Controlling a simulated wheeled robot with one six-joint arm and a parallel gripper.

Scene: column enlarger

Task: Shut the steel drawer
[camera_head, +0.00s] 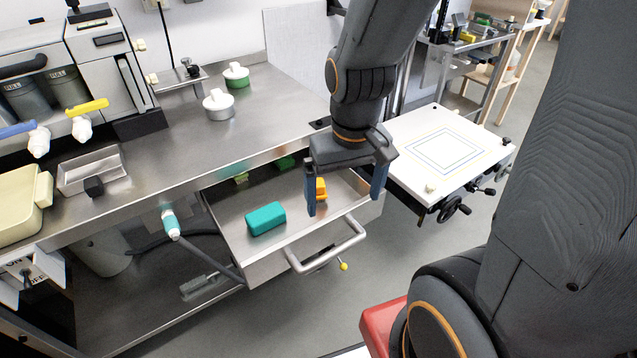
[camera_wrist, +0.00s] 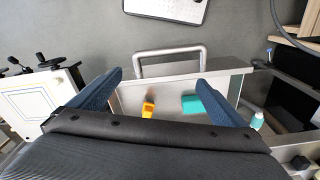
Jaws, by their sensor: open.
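The steel drawer (camera_head: 270,268) is pulled out from under the steel bench in the head view. Its bar handle (camera_head: 332,250) sticks out from the front panel. In the wrist view the handle (camera_wrist: 168,53) lies beyond my fingertips, and the drawer (camera_wrist: 178,87) is below them. My gripper (camera_head: 344,204) is open and empty. It hangs pointing down over the right part of the open drawer, apart from the handle. A teal block (camera_head: 265,218) and an orange-yellow item (camera_head: 321,188) lie inside the drawer; a finger partly hides the orange-yellow item.
A white board with hand wheels (camera_head: 440,150) stands just right of the drawer. The steel bench top (camera_head: 270,100) is above the drawer, with white-lidded containers (camera_head: 219,104). Floor in front of the handle looks clear.

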